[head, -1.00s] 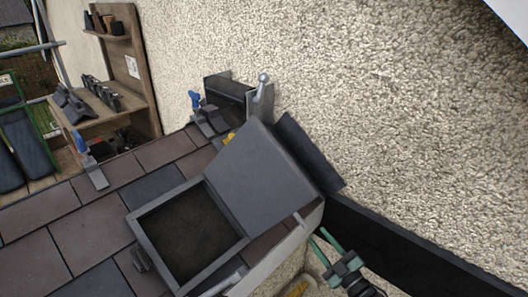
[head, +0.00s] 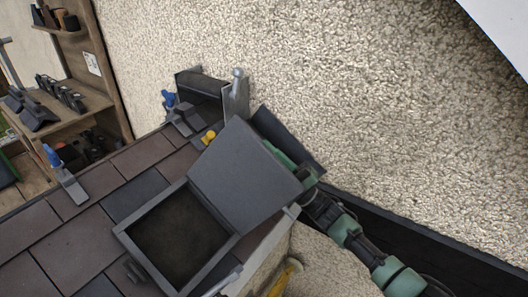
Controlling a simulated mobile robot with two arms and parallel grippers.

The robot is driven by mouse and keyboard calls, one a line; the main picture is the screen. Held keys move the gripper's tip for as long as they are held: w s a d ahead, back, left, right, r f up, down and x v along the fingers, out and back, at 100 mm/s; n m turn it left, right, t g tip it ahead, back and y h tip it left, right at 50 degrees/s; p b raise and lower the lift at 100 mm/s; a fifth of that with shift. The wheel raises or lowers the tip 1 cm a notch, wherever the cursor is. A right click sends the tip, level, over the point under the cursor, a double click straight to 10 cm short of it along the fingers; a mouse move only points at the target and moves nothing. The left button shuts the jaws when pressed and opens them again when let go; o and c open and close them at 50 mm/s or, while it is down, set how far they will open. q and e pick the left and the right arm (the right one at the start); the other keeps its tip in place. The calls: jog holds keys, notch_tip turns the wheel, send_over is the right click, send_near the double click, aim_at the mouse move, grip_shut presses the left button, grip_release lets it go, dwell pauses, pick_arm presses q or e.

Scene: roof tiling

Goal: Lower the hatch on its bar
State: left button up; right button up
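The roof hatch is a dark grey square frame (head: 130,232) set in the tiles, with a dark opening. Its flat grey lid (head: 240,180) stands raised and tilted on the frame's upper right side. My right gripper (head: 285,160) reaches in from the lower right and is at the lid's right edge, partly behind it. The lid hides its fingertips, so I cannot see whether they are open, shut or touching the lid. A short pale bar end (head: 293,210) shows below the lid's lower right corner. My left gripper is out of view.
Brown and grey tiles (head: 60,240) surround the hatch. A pebbled wall (head: 360,90) rises behind. A wooden shelf unit (head: 108,60) stands upper left.

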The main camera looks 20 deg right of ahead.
jog(key=shift+a, duration=0.1)
grip_shut()
dwell(1.4)
